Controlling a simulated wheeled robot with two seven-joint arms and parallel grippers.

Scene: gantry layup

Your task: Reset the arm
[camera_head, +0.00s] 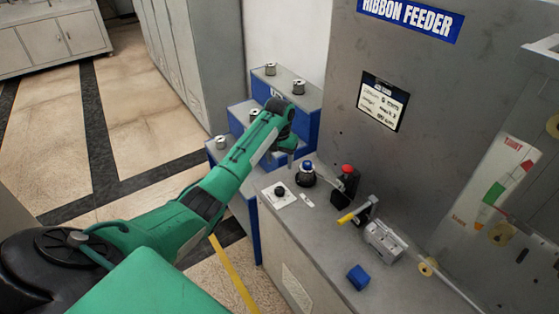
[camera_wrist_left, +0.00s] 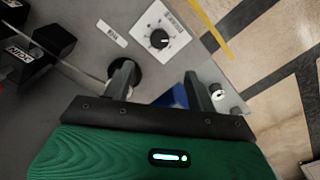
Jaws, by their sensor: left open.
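My left arm is green and reaches from the lower left over the counter in the head view. Its left gripper (camera_head: 287,158) hangs near the counter's far left corner, close to a small black device with a blue top (camera_head: 307,170). In the left wrist view the gripper (camera_wrist_left: 162,85) has its two dark fingers spread apart, with nothing held between them. A black round item (camera_wrist_left: 125,72) lies partly hidden behind one finger. A black knob on a white plate (camera_wrist_left: 160,39) is beyond the fingers. My right gripper does not show.
Blue stepped stands (camera_head: 312,124) with several metal spools are behind the arm. On the counter (camera_head: 300,235) are a red-topped black box (camera_head: 346,182), a yellow-handled lever (camera_head: 352,215), a metal block (camera_head: 384,242) and a blue block (camera_head: 358,277). The grey ribbon feeder cabinet (camera_head: 430,130) rises behind.

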